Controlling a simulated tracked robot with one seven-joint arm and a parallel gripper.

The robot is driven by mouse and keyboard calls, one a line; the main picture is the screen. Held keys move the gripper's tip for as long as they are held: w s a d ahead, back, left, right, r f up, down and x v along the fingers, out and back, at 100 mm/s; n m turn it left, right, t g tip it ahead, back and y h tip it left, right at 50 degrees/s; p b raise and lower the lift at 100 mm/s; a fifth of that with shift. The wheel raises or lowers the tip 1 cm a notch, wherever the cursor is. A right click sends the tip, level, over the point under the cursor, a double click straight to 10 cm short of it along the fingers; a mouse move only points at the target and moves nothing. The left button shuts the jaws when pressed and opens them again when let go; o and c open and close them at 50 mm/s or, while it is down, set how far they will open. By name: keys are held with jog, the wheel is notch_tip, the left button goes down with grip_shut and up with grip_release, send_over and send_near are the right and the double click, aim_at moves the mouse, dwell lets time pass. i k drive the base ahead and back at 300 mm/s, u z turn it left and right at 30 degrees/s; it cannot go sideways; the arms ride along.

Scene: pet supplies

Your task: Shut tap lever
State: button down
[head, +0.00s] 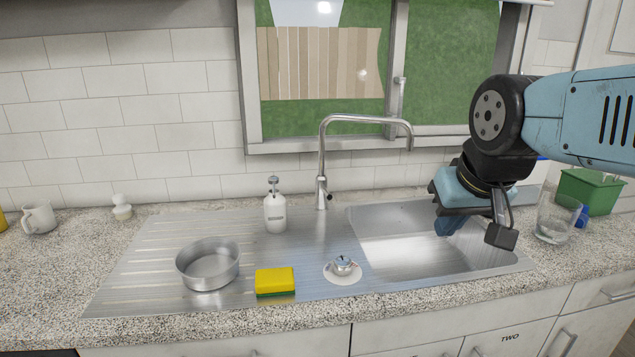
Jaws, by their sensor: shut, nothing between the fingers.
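The tap (322,160) is a tall chrome spout that rises behind the sink and bends right over the basin. Its small lever (327,195) is at the base, on the right side of the column. No water stream shows under the spout. My gripper (447,228) points down over the right part of the sink basin (400,240), to the right of the tap and apart from it. It is shut and empty. My arm comes in from the right and hides part of the basin and wall.
A soap dispenser (275,210) stands left of the tap. A round metal pan (208,265), a yellow sponge (275,281) and a drain strainer (342,268) are on the drainer in front. A clear glass (556,215) and green box (590,191) stand at the right.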

aim_at(328, 196)
jog(key=u, duration=0.1)
jog(key=k, duration=0.7)
jog(key=u, duration=0.5)
jog(key=i, duration=1)
jog(key=u, duration=0.1)
